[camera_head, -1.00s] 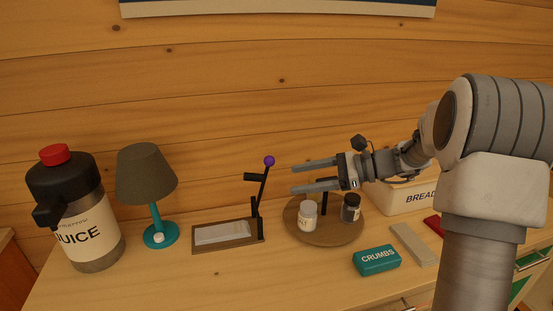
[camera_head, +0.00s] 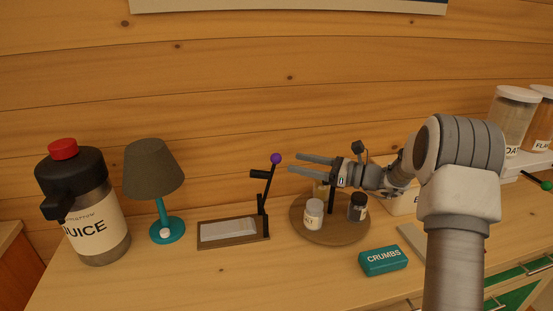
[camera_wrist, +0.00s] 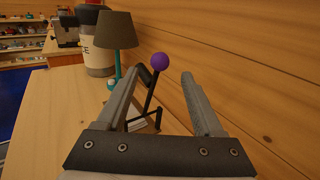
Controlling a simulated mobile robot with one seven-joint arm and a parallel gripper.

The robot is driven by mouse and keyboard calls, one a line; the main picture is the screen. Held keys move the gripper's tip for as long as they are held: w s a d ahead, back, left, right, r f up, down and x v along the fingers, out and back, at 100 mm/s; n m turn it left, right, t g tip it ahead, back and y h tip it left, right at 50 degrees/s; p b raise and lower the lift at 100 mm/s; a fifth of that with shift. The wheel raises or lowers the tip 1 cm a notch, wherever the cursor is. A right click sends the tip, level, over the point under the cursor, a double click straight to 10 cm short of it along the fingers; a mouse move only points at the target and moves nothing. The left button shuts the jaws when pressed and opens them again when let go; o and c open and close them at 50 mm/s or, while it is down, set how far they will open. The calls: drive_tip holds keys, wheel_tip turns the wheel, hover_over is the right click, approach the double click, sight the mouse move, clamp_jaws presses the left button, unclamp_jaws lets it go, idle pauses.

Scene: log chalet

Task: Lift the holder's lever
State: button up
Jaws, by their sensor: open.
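The holder (camera_head: 262,236) is a brown wooden base with a pale pad on it, on the counter right of the lamp. Its black lever (camera_head: 267,188) stands up at the right end, leaning slightly right, with a purple knob (camera_head: 276,158) on top and a short black side bar. My gripper (camera_head: 294,163) is open and empty, just right of the knob at about its height, fingers pointing left. In the wrist view the purple knob (camera_wrist: 160,61) shows between and beyond the fingertips. The left finger hides part of the lever and holder there.
A round wooden tray (camera_head: 341,236) with small jars stands below my gripper. A teal lamp (camera_head: 167,231) and a juice jug (camera_head: 97,226) stand left of the holder. A teal crumbs box (camera_head: 383,261) lies at front right. The log wall is close behind.

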sight(276, 157)
drive_tip(key=x, duration=0.7)
drive_tip(key=shift+w+a, duration=0.15)
drive_tip(key=shift+a, duration=0.1)
clamp_jaws()
idle(1.1)
